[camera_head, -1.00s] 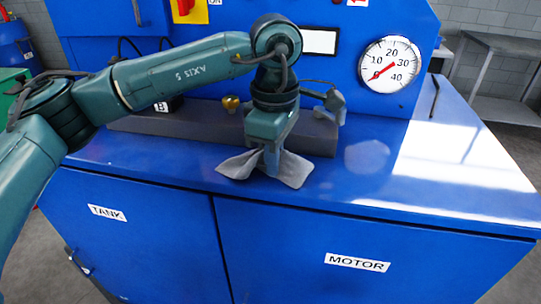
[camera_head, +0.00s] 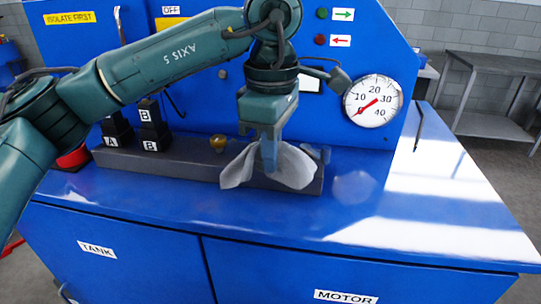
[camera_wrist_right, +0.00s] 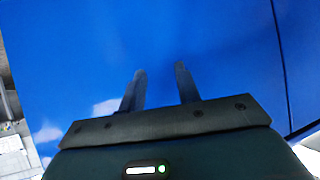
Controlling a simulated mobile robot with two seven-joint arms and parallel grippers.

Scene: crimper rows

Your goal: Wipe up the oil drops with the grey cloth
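The grey cloth (camera_head: 292,166) hangs from my left gripper (camera_head: 269,165) in the head view, its two sides spreading out around the fingers. The gripper is shut on its middle. The cloth shows in front of the dark block on the blue worktop (camera_head: 330,205) and looks raised off the surface. I cannot make out any oil drops; part of the top is hidden by the cloth and arm. My right gripper (camera_wrist_right: 158,70) is open and empty in the right wrist view, with its fingers apart in front of a blue surface.
The long dark block (camera_head: 190,163) runs along the back, with a brass knob (camera_head: 217,143) and black pieces marked A and B (camera_head: 152,127). A gauge (camera_head: 373,101) faces the worktop. The top's right side is clear, with bright glare.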

